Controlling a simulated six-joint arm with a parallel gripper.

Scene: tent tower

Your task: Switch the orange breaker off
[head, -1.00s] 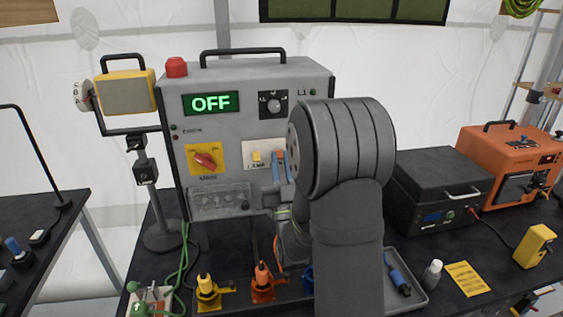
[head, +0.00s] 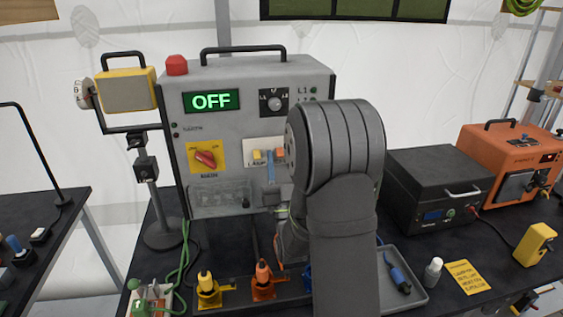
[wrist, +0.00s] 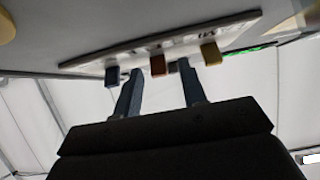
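The orange breaker (head: 279,154) is the middle lever on a white strip (head: 248,160) on the grey panel's front. The yellow breaker (head: 257,155) is left of it. In the wrist view, the orange breaker (wrist: 158,65) shows between a blue breaker (wrist: 112,76) and the yellow one (wrist: 210,53). My gripper (wrist: 160,69) is open, with its two blue-grey fingers apart on either side of the orange breaker. I cannot tell whether they touch it. In the head view, one finger (head: 271,170) shows just below the strip; my arm hides the other and the strip's right end.
The grey panel (head: 225,85) has an "OFF" display (head: 211,101), a red rotary switch (head: 205,159) and a round knob (head: 273,104). Upright tools (head: 207,289) stand below it. A black case (head: 432,190) and an orange box (head: 510,160) are to the right.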

